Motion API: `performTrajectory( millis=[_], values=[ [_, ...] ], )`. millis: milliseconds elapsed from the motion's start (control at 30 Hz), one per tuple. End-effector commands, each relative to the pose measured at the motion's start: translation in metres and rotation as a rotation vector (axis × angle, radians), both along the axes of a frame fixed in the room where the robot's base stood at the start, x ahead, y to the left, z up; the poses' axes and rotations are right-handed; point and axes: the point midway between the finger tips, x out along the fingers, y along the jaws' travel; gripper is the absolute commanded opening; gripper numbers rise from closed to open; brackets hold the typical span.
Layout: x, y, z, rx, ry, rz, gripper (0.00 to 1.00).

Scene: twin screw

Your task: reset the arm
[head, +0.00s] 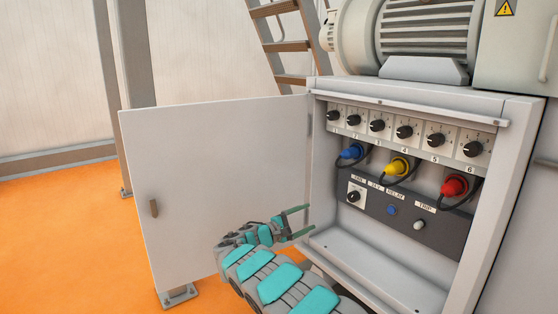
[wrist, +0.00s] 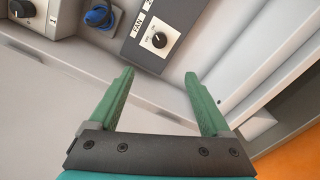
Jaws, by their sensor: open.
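My gripper (head: 298,222) is open and empty, with its two green fingers pointing at the inside of an open control cabinet (head: 390,284). It is at the left side of the cabinet opening, below the panel controls and near the open door. In the wrist view my gripper (wrist: 160,88) has its fingers wide apart with nothing between them. Beyond the fingertips is the FAN knob (wrist: 159,40), black on a white plate; it also shows in the head view (head: 353,196). Nothing appears to touch the fingers.
The cabinet door (head: 215,180) stands open to the left. Inside are a row of black knobs (head: 404,132), blue (head: 352,152), yellow (head: 398,166) and red (head: 454,186) plugs with cables. A motor (head: 425,32) sits on top. Orange floor (head: 60,240) is clear at left.

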Motion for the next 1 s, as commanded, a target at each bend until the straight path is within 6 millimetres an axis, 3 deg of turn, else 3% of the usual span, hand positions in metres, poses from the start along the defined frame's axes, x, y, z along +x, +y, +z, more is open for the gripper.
performTrajectory(
  millis=[367,633,767,1000],
  values=[
    [-0.017,-0.042,0.023,0.014,0.014,-0.083,0.81],
    [-0.046,-0.092,0.051,0.048,0.025,-0.19,0.81],
    [-0.074,-0.128,0.07,0.088,0.033,-0.272,0.81],
    [-0.162,-0.198,0.102,0.23,0.046,-0.47,0.81]
  ],
)
